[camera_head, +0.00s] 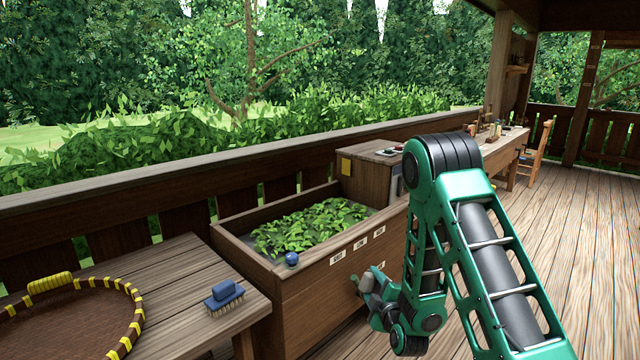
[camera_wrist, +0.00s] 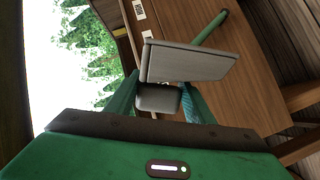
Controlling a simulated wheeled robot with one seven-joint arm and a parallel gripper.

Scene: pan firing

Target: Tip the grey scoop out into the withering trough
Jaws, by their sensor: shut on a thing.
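The withering trough (camera_head: 345,285) is a wooden bin with white labels on its front and green leaves (camera_head: 312,226) spread inside. My gripper (camera_head: 374,298) is beside the trough's front side, below its rim. In the wrist view my gripper (camera_wrist: 160,104) is shut on the grey scoop (camera_wrist: 195,62), between its green fingers. The scoop's broad grey face lies across the view. Its inside is hidden, so I cannot tell what it holds. In the head view the scoop is small and partly covered by my gripper.
A blue knob (camera_head: 291,258) sits at the trough's near corner. A wooden table (camera_head: 180,262) at left holds a blue brush (camera_head: 224,297) and a round yellow-bound tray (camera_head: 137,318). A wooden cabinet (camera_head: 366,178) stands behind the trough. The plank floor (camera_head: 570,235) at right is clear.

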